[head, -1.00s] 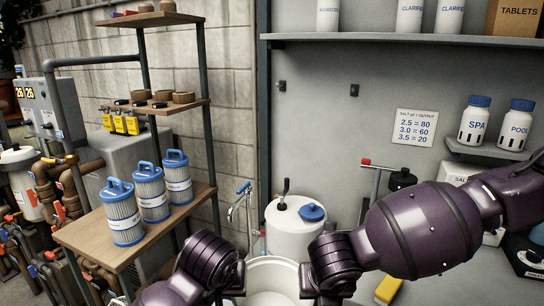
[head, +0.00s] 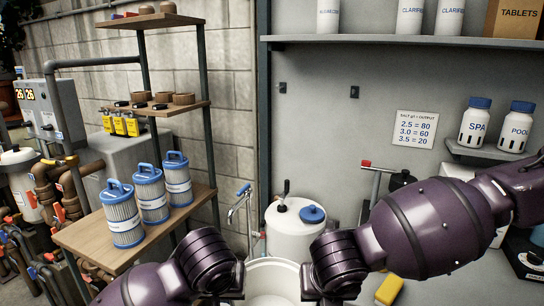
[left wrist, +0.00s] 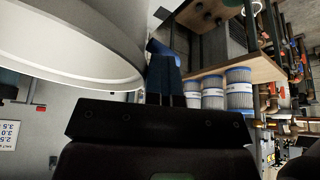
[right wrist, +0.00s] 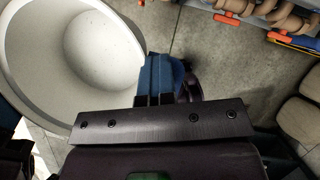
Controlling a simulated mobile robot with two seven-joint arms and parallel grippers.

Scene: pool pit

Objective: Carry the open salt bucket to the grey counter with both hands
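The open salt bucket (head: 272,266) is white and round, at the bottom middle of the head view, its lower part cut off. My left gripper (head: 237,283) is at its left side and my right gripper (head: 308,283) at its right side. In the left wrist view the blue fingers (left wrist: 165,75) are close together against the bucket's rim (left wrist: 125,62). In the right wrist view the blue fingers (right wrist: 158,78) are likewise together at the rim, and the pale inside (right wrist: 95,50) shows. Exact finger contact is partly hidden. I cannot make out the grey counter clearly.
A white tank with a blue cap (head: 296,228) stands just behind the bucket. A wooden shelf with blue-topped filter cartridges (head: 150,187) is at left. A yellow object (head: 389,290) lies low at right. Bottles labelled SPA (head: 475,125) and POOL stand on a wall shelf.

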